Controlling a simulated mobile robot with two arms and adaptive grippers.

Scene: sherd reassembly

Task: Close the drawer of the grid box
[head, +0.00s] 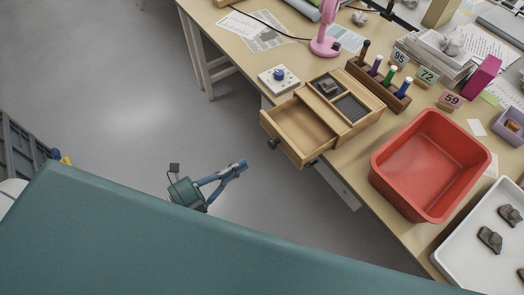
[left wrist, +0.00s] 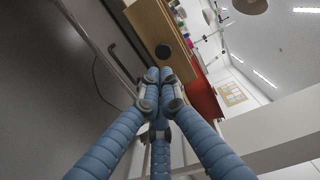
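The wooden grid box (head: 372,118) stands at the table's front edge. Its top has compartments, one with a dark piece in it. Its drawer (head: 302,132) is pulled out toward the lower left, past the table edge, and looks empty. A dark round knob (head: 273,143) is on the drawer front. My left gripper (head: 242,165) is lower left of the drawer, apart from it. In the left wrist view its blue fingers (left wrist: 159,75) come together at the tips with nothing seen between them. The knob (left wrist: 163,51) shows just beyond them on the wooden front (left wrist: 147,25). My right gripper is not in view.
A red bin (head: 430,165) stands right of the box, and a white tray (head: 470,250) with sherds is at the lower right. A rack of markers (head: 378,84) is behind the box. A white device with a blue knob (head: 279,79) sits left. Floor before the drawer is clear.

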